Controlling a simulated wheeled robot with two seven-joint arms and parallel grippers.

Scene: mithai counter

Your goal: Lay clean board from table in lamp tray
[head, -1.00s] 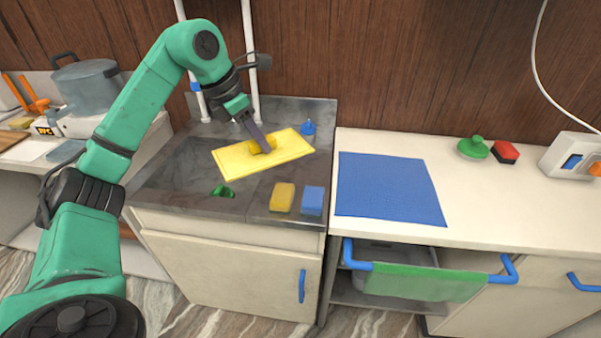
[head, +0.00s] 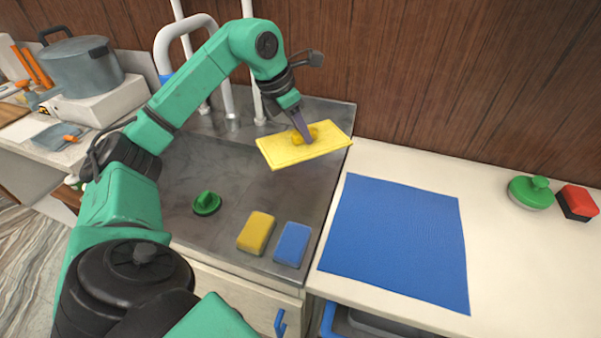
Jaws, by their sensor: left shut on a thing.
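A yellow rectangular board (head: 278,151) with a raised yellow grip on top is held in the air over the right part of the steel counter. Its top looks plain, with no marks that I can make out. My left gripper (head: 305,138) reaches down from above and is shut on the grip of the board. The board is slightly tilted in the picture, and its right end reaches near the edge of the cream worktop. My right gripper is not in view. I cannot make out a lamp tray in this view.
A blue cloth (head: 395,240) lies flat on the cream worktop (head: 525,260). A yellow sponge (head: 256,232), a blue sponge (head: 292,244) and a green knobbed piece (head: 206,203) are on the steel counter (head: 180,180). A green-handled press (head: 531,192) and a red-black block (head: 577,203) stand right.

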